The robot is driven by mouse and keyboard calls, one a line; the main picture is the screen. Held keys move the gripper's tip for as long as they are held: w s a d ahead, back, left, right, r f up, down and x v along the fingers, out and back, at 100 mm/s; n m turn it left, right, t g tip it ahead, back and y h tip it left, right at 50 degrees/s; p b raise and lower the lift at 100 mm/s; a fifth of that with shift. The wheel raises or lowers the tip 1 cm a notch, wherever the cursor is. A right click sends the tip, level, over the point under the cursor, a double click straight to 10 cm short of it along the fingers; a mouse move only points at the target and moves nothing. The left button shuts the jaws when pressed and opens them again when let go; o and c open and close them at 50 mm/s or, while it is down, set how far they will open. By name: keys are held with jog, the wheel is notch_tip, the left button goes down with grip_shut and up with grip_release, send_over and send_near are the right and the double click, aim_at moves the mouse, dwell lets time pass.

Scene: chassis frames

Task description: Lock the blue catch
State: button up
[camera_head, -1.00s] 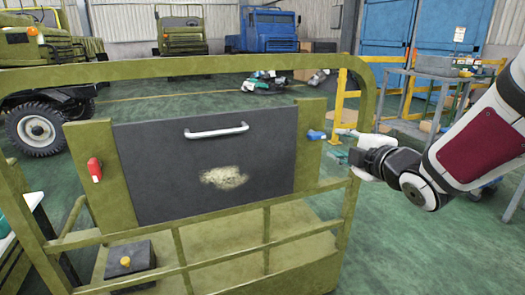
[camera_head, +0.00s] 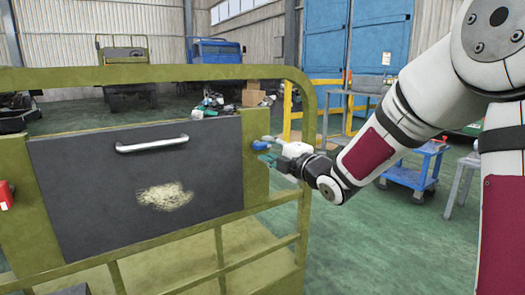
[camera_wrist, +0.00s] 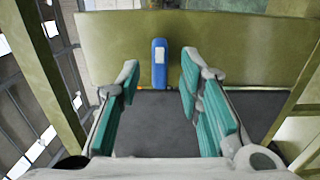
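The blue catch (camera_head: 261,145) is on the green plate at the right of the dark panel (camera_head: 80,175). In the wrist view the blue catch (camera_wrist: 160,62) lies lengthwise, straight ahead, with a pale patch on top. My gripper (camera_head: 274,150) is at the catch, coming from the right. In the wrist view its teal-padded fingers (camera_wrist: 160,78) are spread open, one on each side of the catch, with a visible gap on both sides. The catch is not gripped. A red catch (camera_head: 6,196) is on the panel's left side, partly cut off by the picture edge.
A silver handle (camera_head: 152,144) crosses the panel's top. A green tube frame (camera_head: 303,180) surrounds the panel, its right upright close to my gripper. A blue cart (camera_head: 412,175) and a yellow rail (camera_head: 290,110) stand farther right. Open green floor lies between.

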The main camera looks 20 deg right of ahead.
aim_at(265, 147)
jog(key=shift+b+x, duration=0.3)
jog(key=shift+x, duration=1.65)
jog(key=shift+c, duration=0.5)
grip_shut()
